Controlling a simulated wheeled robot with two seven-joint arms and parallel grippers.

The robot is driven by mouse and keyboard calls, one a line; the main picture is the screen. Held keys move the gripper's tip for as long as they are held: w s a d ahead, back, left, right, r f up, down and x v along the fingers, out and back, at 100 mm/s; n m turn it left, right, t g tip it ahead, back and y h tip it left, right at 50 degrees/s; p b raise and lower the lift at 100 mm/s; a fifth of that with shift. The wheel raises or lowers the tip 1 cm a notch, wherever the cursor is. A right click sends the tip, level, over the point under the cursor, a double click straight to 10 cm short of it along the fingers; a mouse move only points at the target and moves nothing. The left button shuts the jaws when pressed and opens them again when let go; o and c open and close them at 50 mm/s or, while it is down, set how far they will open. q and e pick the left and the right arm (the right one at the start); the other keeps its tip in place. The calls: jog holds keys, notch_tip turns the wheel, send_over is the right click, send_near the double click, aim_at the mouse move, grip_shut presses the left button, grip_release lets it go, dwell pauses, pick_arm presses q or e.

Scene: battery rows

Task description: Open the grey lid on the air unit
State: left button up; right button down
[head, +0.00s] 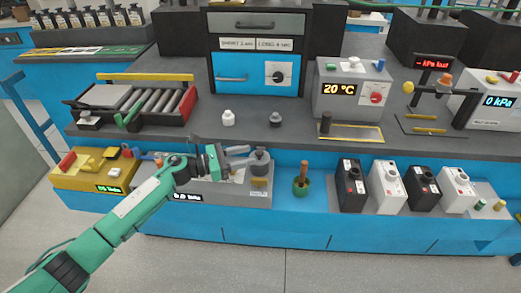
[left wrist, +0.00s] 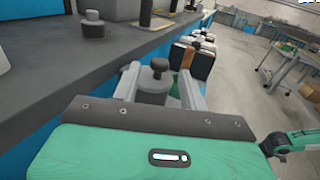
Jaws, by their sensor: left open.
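The air unit (head: 225,200) is a low grey box on the front blue ledge, with a dark display at its left that is partly unreadable. At its right end stands a dark grey round lid (head: 260,158) with a small knob on top. It also shows in the left wrist view (left wrist: 155,87), upright between my fingers. My left gripper (head: 240,156) is open, its fingers reaching to the lid from the left. In the left wrist view one finger of my left gripper (left wrist: 158,92) is on each side; contact cannot be told.
A green pot with a brown handle (head: 301,184) stands just right of the lid. Black and white boxes (head: 350,186) line the ledge further right. A yellow unit (head: 95,172) is at the left. White and grey knobs (head: 228,118) stand on the counter behind.

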aim_at(260, 152)
pick_arm(q)
jog(key=x, duration=0.5)
jog(key=shift+p, duration=0.35)
pick_arm(e)
jog(key=shift+s+d+f, duration=0.15)
jog(key=shift+s+f, duration=0.25)
jog(key=shift+f, duration=0.2)
jog(key=shift+s+d+f, duration=0.15)
jog(key=shift+s+f, duration=0.25)
jog(key=shift+f, duration=0.15)
pick_arm(q)
grip_shut()
